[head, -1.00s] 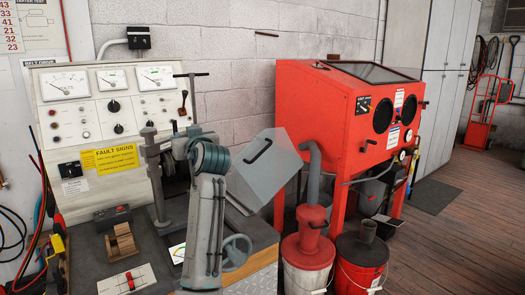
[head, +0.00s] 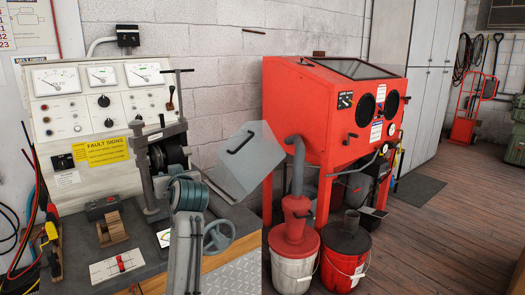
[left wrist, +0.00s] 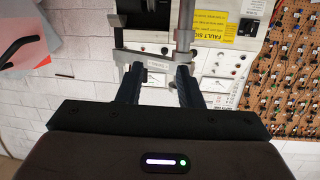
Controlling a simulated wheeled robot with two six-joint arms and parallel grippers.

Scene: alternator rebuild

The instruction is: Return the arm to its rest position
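My left arm (head: 186,235) rises from the bottom of the head view in front of the test bench; its gripper is not discernible there. In the left wrist view my left gripper (left wrist: 158,82) has its two dark fingers apart, with nothing held between them. Beyond the fingers, that view shows the bench upside down, with its clamp post (left wrist: 183,40) and a dark round unit (left wrist: 143,15). In the head view this dark round unit (head: 170,152) sits by the clamp post (head: 147,165), just behind my arm. My right gripper is in neither view.
The test bench has a gauge panel (head: 105,78), a small wooden block (head: 112,229) and a handwheel (head: 218,236). A grey sloped panel (head: 240,160) and a red cabinet (head: 315,110) stand to the right. Two buckets (head: 292,268) (head: 345,265) stand on the floor, which is open farther right.

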